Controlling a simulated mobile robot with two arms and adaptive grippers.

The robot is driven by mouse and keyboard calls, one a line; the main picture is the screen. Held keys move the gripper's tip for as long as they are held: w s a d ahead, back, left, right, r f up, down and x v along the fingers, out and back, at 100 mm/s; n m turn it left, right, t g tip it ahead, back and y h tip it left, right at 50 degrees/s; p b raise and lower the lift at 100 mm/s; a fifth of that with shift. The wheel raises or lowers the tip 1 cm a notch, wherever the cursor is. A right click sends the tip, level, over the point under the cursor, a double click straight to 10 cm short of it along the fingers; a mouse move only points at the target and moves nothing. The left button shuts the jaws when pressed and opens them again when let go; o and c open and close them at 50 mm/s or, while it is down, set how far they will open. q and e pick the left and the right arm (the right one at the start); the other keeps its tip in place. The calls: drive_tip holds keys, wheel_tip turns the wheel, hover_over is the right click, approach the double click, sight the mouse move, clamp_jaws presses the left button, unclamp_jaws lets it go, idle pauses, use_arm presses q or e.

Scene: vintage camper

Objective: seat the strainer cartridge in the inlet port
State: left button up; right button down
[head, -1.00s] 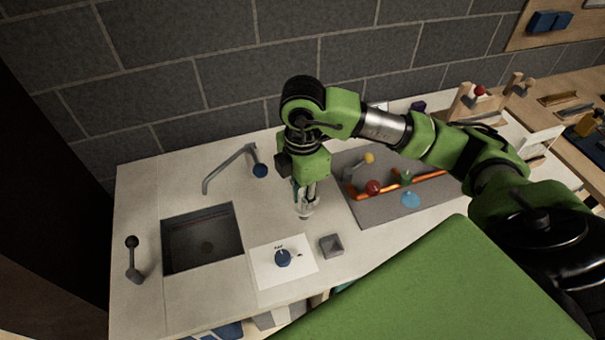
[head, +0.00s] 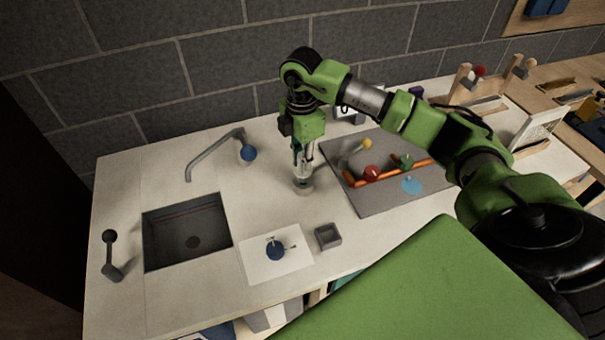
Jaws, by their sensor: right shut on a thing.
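My right gripper (head: 302,160) points straight down over the counter, left of the grey board. It is shut on a small pale, partly clear piece, likely the strainer cartridge (head: 303,172). The fingers hide its upper part. Directly below, a short grey round body (head: 303,187) shows at counter level, which may be the inlet port. I cannot tell whether the cartridge is inside it or just above it. My left gripper is not in view.
The grey board (head: 372,208) carries an orange pipe with red, green and yellow knobs. A sink (head: 187,232) and tap (head: 213,150) are at left. A white card (head: 275,267) with a blue knob and a small square grey tray (head: 328,236) lie in front. The counter between is clear.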

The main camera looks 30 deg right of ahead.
drive_tip(key=shift+w+d+f+b, duration=0.15)
drive_tip(key=shift+w+f+b, duration=0.05)
drive_tip(key=shift+f+b, duration=0.2)
wheel_tip(320, 180, down, 3)
drive_tip(key=shift+d+f+b, duration=0.1)
drive_tip(key=shift+f+b, duration=0.05)
drive_tip(key=shift+b, duration=0.95)
drive_tip(key=shift+w, duration=0.1)
drive_tip(key=c, duration=1.9)
unclamp_jaws()
